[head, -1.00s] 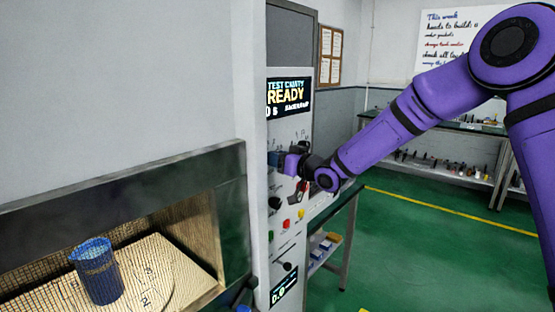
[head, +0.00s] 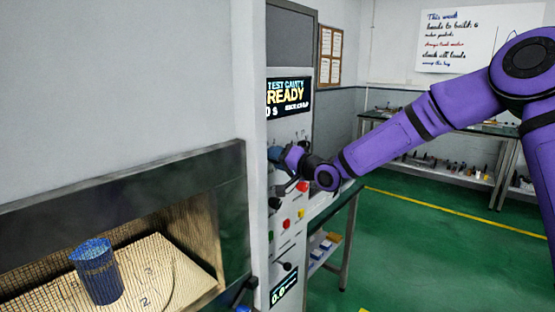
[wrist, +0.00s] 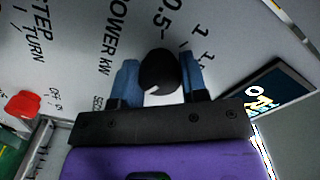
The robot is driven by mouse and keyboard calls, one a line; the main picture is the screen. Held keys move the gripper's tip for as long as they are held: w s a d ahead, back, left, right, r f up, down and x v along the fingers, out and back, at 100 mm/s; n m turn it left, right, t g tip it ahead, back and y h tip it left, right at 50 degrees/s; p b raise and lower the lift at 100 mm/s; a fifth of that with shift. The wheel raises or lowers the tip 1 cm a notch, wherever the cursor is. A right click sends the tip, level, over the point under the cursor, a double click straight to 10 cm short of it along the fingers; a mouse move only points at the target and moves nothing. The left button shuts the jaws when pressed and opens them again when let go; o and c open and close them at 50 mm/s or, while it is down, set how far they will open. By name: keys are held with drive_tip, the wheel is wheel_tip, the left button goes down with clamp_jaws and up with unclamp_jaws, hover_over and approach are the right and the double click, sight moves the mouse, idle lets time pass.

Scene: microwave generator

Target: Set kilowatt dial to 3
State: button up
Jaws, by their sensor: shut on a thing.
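The kilowatt dial is a round black knob (wrist: 159,70) in the wrist view, on a pale panel beside the printed words "POWER KW" (wrist: 125,45). Scale marks "0.5" and "1" show above it and to its right. A light pointer mark shows at the knob's lower left edge. My gripper (wrist: 160,78) has one blue finger on each side of the knob and is shut on it. In the head view my gripper (head: 281,156) is at the control panel (head: 288,135) and hides the dial. The display (head: 288,96) above reads "TEST CAVITY READY".
Below my gripper are a black knob (head: 274,203), a red button (head: 286,224) and a yellow button (head: 301,213). A red button (wrist: 24,103) also shows in the wrist view. The open cavity at left holds a blue cup (head: 96,272). A bench (head: 345,215) stands behind the panel.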

drive_tip(key=shift+f, duration=0.15)
idle(0.4)
drive_tip(key=o, duration=0.9)
drive_tip(key=shift+o, duration=0.2)
drive_tip(key=v, duration=1.1)
